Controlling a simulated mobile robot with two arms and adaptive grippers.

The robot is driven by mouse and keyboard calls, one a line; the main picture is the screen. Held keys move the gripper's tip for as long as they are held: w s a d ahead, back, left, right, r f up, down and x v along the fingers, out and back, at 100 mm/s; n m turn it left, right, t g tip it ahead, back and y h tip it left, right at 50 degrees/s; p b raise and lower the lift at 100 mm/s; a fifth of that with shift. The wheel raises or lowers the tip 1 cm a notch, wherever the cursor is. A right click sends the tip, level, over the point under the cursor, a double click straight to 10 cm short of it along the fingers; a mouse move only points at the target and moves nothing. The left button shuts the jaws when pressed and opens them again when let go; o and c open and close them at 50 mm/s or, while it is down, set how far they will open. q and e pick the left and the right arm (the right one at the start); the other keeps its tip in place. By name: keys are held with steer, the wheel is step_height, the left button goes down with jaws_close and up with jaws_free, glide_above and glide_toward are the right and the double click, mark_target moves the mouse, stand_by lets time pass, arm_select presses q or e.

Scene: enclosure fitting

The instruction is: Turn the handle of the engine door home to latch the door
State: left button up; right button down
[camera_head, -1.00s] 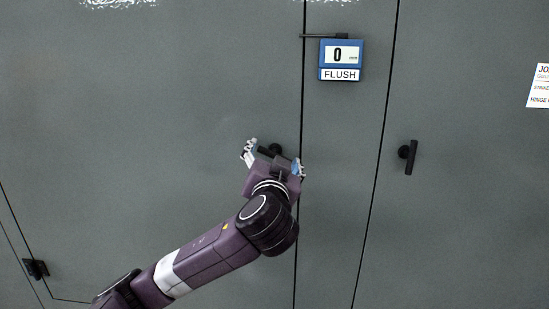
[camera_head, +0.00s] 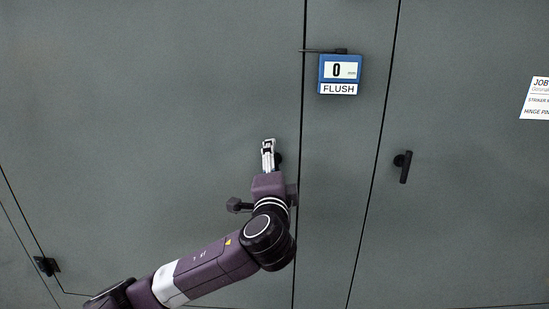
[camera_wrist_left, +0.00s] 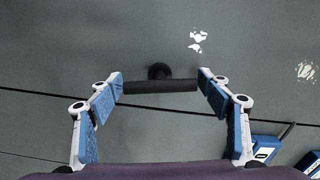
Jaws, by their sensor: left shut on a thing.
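The engine door (camera_head: 150,110) is a large grey panel, with a dark seam along its right edge. Its handle is a short black bar on a round pivot, mostly hidden behind my gripper in the head view. In the left wrist view the handle (camera_wrist_left: 160,87) lies lengthwise between the two fingertips, roughly parallel to the seam. My left gripper (camera_head: 268,155) is shut on the handle, with a blue-padded finger at each end of the bar. It also shows in the left wrist view (camera_wrist_left: 161,84). My right gripper is not in view.
A blue gauge (camera_head: 340,88) beside the seam reads 0 and FLUSH. A second black handle (camera_head: 403,167) stands near upright on the panel to the right. A black fitting (camera_head: 47,266) is at lower left. A white notice (camera_head: 537,98) is at the right edge.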

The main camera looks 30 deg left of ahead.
arm_select(q)
steer(key=shift+r+m+p, duration=0.1)
steer(key=shift+m+p, duration=0.45)
steer(key=shift+m, duration=0.55)
steer(key=o, duration=1.2)
steer(key=shift+c, duration=0.2)
steer(key=shift+s+d, duration=0.1)
steer(key=shift+s, duration=0.05)
steer(key=v, duration=1.1)
steer(key=shift+s, duration=0.25)
steer(key=shift+d+f, duration=0.1)
steer(key=shift+f, duration=0.15)
